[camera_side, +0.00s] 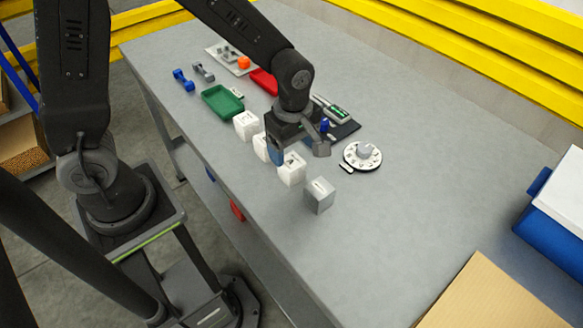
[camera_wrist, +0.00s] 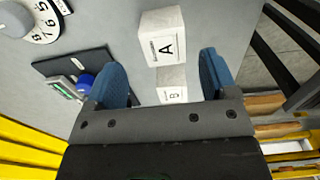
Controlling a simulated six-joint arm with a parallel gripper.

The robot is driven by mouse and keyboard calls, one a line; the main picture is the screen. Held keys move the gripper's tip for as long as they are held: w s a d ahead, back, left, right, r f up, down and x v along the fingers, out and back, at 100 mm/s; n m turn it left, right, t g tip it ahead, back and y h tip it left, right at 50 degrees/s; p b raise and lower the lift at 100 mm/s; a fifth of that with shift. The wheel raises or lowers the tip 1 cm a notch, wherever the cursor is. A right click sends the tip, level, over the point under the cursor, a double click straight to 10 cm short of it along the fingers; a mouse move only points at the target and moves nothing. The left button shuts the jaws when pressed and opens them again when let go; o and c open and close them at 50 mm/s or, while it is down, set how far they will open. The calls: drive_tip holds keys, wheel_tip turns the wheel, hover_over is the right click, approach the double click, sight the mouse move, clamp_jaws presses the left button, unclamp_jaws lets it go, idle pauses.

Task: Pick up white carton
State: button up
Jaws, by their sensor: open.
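Several white cartons stand in a row on the table in the side view: a front one (camera_side: 291,170), a middle one (camera_side: 261,149) partly hidden by my gripper, and a rear one (camera_side: 246,126). In the wrist view, a white carton marked A (camera_wrist: 162,38) lies ahead of the fingertips. A white carton marked B (camera_wrist: 172,84) shows between the two blue fingers, its lower part hidden by the gripper body. My gripper (camera_side: 298,151), also in the wrist view (camera_wrist: 161,78), is open and empty over the row. I cannot tell its exact height above the cartons.
A grey block (camera_side: 319,196) stands in front of the row. A round dial (camera_side: 362,156) and a dark pad (camera_side: 345,130) lie to the right. A green tray (camera_side: 222,102) and a red tray (camera_side: 264,82) lie behind.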

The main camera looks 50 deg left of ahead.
sight(292, 161)
drive_tip(key=f, duration=0.4)
drive_tip(key=shift+s+f, duration=0.2)
drive_tip(key=shift+f, duration=0.2)
drive_tip(key=c, duration=1)
